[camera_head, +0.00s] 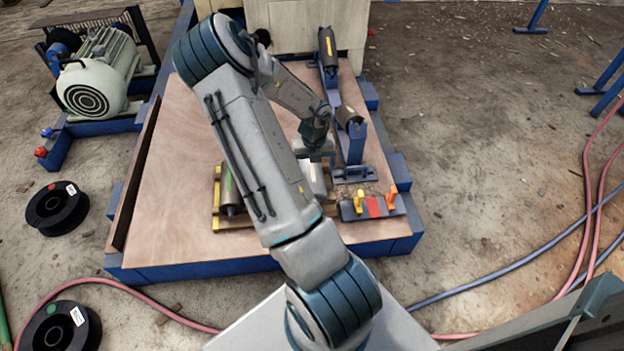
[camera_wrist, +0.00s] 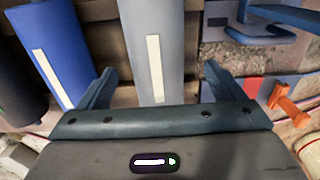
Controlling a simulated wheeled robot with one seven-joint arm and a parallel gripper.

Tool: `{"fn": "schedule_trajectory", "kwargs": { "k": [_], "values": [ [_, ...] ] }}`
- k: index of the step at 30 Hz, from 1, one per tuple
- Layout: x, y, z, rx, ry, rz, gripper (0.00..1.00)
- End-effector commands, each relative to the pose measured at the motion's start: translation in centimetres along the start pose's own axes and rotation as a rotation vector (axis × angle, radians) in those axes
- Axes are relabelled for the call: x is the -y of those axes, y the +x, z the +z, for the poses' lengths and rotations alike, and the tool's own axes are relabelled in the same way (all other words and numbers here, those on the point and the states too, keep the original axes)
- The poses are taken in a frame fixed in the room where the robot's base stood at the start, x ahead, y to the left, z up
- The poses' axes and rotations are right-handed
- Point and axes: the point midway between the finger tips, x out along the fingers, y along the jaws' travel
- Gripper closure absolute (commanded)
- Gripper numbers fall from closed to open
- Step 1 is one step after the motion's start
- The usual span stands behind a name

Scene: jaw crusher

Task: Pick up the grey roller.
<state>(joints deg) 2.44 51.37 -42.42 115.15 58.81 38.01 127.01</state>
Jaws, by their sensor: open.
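The grey roller (camera_wrist: 172,32) has a pale stripe and lies in the middle of the wrist view. In the head view it shows as a light cylinder (camera_head: 315,181) on the pallet, partly hidden by my arm. My gripper (camera_wrist: 158,84) is open and empty. Its two fingers stand apart to the left and right of the roller's near end. In the head view my gripper (camera_head: 318,150) is at the far end of the grey roller. I cannot tell its exact height above the roller.
A blue roller (camera_wrist: 63,35) lies close to the left, with a dark roller (camera_wrist: 14,92) beyond it. The wooden pallet (camera_head: 217,222) holds them. To the right are a tray with orange and yellow handles (camera_head: 372,207) and a blue stand (camera_head: 356,142). The board's left side (camera_head: 165,200) is clear.

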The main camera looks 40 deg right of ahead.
Motion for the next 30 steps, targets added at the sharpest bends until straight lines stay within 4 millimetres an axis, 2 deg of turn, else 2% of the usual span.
{"fn": "schedule_trajectory", "kwargs": {
  "k": [9, 18, 26, 27, 30],
  "values": [
    [-0.4, 4.4, -0.3, -0.002, -0.001, 0.0, 0.12],
    [-0.5, 4.7, -0.2, 0.0, -0.001, 0.001, 0.12],
    [-0.5, 4.7, -0.2, 0.0, -0.001, 0.001, 0.84],
    [-0.5, 4.6, -0.2, 0.002, -0.001, 0.001, 0.9],
    [-0.5, 4.6, -0.2, 0.002, -0.001, 0.001, 0.9]
  ]
}}
